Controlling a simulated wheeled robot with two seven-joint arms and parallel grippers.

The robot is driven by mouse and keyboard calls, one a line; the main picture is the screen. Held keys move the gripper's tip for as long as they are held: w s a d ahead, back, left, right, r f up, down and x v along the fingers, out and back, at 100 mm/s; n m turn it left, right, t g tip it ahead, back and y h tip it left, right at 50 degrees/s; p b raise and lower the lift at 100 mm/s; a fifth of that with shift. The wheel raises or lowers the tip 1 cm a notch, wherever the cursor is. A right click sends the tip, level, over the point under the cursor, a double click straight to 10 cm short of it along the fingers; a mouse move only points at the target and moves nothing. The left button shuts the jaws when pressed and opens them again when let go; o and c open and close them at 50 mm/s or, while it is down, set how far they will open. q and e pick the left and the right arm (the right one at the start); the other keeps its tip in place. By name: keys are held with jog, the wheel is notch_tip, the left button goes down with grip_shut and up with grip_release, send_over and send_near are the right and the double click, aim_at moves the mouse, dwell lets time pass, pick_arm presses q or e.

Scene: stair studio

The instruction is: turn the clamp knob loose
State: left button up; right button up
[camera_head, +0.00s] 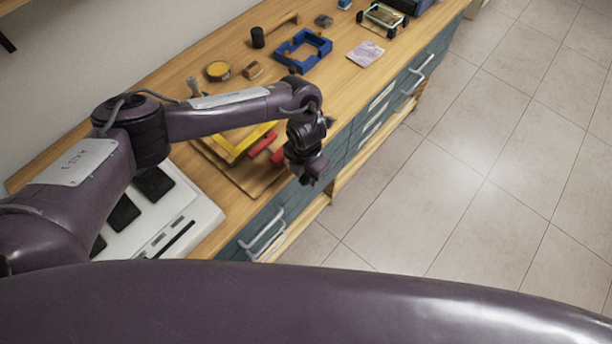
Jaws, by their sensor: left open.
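A yellow frame (236,150), which looks like the clamp, lies on a wooden board (262,180) on the workbench, partly hidden behind my left arm. A red bar (262,145) lies along its right side. A red knob-like end (278,157) shows just left of my left gripper. My left gripper (312,178) points down over the bench's front edge, right of the red end. It is open, with nothing seen between its fingers. From this angle I cannot tell whether it touches the red part. My right gripper is out of view.
A white case with dark pads (190,222) stands at the near left of the bench. A blue frame (303,48), a yellow-topped tin (218,71) and a black cylinder (258,38) stand farther back. Drawer handles (262,236) stick out in front. The tiled floor (470,150) is clear.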

pick_arm(q)
jog(key=shift+f, duration=0.35)
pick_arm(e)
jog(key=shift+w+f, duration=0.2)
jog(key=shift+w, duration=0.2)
pick_arm(q)
jog(key=c, duration=0.8)
jog(key=shift+s, duration=0.1)
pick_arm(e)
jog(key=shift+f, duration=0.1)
